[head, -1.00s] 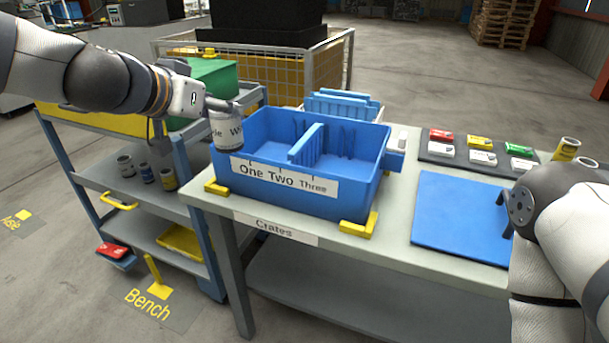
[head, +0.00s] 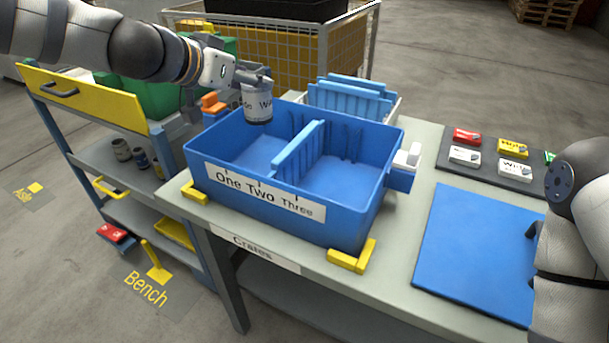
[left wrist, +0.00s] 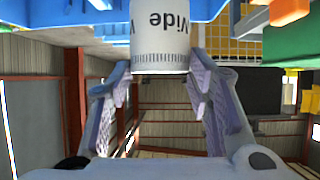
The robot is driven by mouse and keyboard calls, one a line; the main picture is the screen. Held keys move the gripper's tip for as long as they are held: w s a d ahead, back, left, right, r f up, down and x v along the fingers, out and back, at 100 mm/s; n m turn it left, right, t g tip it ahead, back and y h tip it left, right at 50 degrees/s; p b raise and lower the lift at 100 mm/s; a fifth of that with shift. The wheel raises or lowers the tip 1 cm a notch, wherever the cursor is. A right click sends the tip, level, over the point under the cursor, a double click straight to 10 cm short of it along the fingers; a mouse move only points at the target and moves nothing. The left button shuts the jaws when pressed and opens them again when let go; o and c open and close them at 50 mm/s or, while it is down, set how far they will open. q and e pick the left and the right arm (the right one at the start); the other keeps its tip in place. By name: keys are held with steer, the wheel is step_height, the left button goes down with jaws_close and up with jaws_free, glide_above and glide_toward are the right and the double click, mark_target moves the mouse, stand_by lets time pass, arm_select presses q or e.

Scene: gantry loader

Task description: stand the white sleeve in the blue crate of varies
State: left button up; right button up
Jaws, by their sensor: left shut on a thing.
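The white sleeve (head: 257,104) with dark lettering is upright in my left gripper (head: 256,80), above the back part of the blue crate (head: 265,214). In the left wrist view the sleeve (left wrist: 166,42) sits between the two fingertips of my left gripper (left wrist: 165,72), its lettering upside down. The crate is open at the top, labelled One, Two, Three on its front. A blue divider (head: 298,150) splits its inside, and the floor on both sides looks empty. My right arm is at the right edge; its gripper is out of view.
Yellow corner stops (head: 352,256) flank the crate on the bench. A rack of blue dividers (head: 348,98) stands behind it. A blue board (head: 478,250) and a dark tray of coloured cards (head: 487,156) lie to the right. A shelved cart (head: 105,205) with several cans stands left.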

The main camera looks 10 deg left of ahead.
mark_target(214, 158)
arm_select(q)
steer(key=shift+s+a+f, duration=0.1)
steer(key=shift+s+f, duration=0.1)
steer(key=shift+f, duration=0.35)
steer(key=shift+s+a+f, duration=0.1)
steer(key=shift+s+f, duration=0.05)
steer(key=shift+f, duration=0.35)
step_height(214, 158, down, 11)
steer(key=shift+w+d+r+b, duration=0.1)
steer(key=shift+w+r+b, duration=0.1)
steer(key=shift+b, duration=1.05)
steer(key=shift+r, duration=0.2)
steer(key=o, duration=1.6)
steer(key=shift+f, duration=0.1)
steer(key=shift+c, duration=0.2)
steer(key=shift+s, duration=0.1)
arm_select(e)
steer(key=shift+g, duration=0.7)
steer(key=s+f, duration=0.3)
steer(key=shift+s, duration=0.3)
steer(key=shift+r, duration=0.1)
arm_select(q)
steer(key=shift+p+v, duration=1.25)
steer(key=shift+v, duration=4.8)
arm_select(e)
steer(key=shift+t, duration=0.7)
steer(key=shift+w+r, duration=1.45)
steer(key=shift+w, duration=0.15)
